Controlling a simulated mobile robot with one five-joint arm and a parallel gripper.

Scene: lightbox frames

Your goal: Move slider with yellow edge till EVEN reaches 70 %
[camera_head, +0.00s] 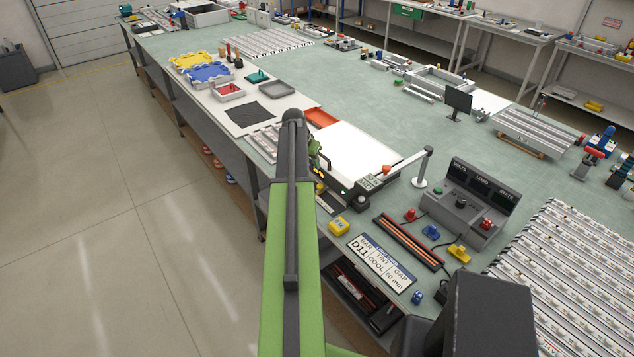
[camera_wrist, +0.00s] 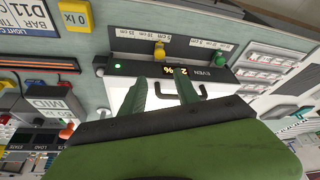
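The lightbox control strip shows upside down in the wrist view. It has a yellow slider knob (camera_wrist: 158,51) in a dark slot with a cm scale, and a green knob (camera_wrist: 222,57) to its right. The dark EVEN display (camera_wrist: 215,72) lies just below them in the picture. It shows a lit "2" and "%"; I cannot tell if more digits are hidden. My gripper (camera_wrist: 160,77) is open and empty, its two green fingers apart over the display edge, short of the yellow knob. In the head view the white lightbox (camera_head: 355,150) is partly behind my arm.
A yellow block (camera_head: 338,227), a card marked D11 (camera_head: 382,262) and a tray with orange bars (camera_head: 409,242) are near the table's front edge. A grey control box (camera_head: 476,200) stands to the right. A black handle (camera_wrist: 182,92) is beside the fingers.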

